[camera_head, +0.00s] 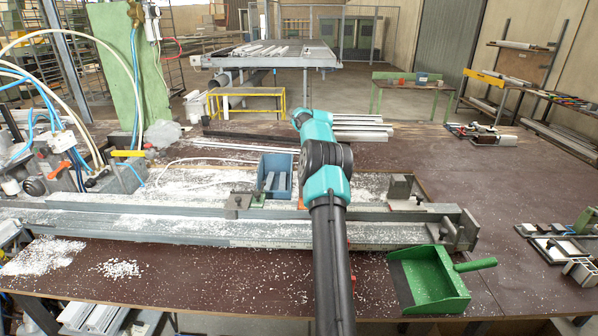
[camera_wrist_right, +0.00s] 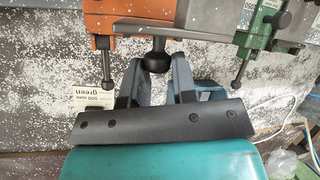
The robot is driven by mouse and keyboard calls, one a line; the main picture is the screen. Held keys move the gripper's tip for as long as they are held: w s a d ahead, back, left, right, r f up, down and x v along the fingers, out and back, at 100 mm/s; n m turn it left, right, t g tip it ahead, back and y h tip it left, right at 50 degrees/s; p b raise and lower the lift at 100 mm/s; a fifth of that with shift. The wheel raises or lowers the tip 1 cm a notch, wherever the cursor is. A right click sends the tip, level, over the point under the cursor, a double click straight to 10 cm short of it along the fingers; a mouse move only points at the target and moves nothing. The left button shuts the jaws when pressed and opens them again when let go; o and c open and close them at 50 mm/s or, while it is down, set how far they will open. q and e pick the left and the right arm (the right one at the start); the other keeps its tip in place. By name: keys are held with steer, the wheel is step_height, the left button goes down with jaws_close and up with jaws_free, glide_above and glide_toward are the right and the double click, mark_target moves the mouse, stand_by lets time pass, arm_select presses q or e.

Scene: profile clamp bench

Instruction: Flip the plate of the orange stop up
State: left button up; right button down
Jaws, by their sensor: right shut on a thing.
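The orange stop (camera_wrist_right: 101,45) shows at the top left of the right wrist view; in the head view only an orange sliver (camera_head: 301,196) shows beside my arm. A flat grey plate (camera_wrist_right: 205,33) runs from the orange stop to the right, with a black round knob (camera_wrist_right: 156,62) below its left part. My right gripper (camera_wrist_right: 154,75) has its fingers on both sides of this knob and is shut on it. In the head view my right arm hides the gripper and most of the stop. My left gripper is not in view.
A green stop (camera_wrist_right: 262,28) is close to the plate's right end. A blue bin (camera_head: 277,165) stands behind the rail (camera_head: 150,225), left of my arm. A green dustpan (camera_head: 432,280) lies at the front right. White chips cover much of the bench.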

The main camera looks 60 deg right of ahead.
steer(key=shift+s+d+f, duration=0.2)
steer(key=shift+s+d, duration=0.05)
steer(key=shift+d, duration=0.05)
steer(key=c, duration=1.2)
jaws_free()
steer(key=shift+s+d+f, duration=0.1)
steer(key=shift+c, duration=0.2)
steer(key=o, duration=0.3)
steer(key=shift+r, duration=0.25)
steer(key=s+a+r, duration=0.2)
steer(key=s+a, duration=0.1)
steer(key=a, duration=0.4)
steer(key=s+a+r, duration=0.2)
steer(key=s+a, duration=0.1)
steer(key=a, duration=0.4)
steer(key=shift+s+a+r, duration=0.2)
steer(key=shift+a+r, duration=0.2)
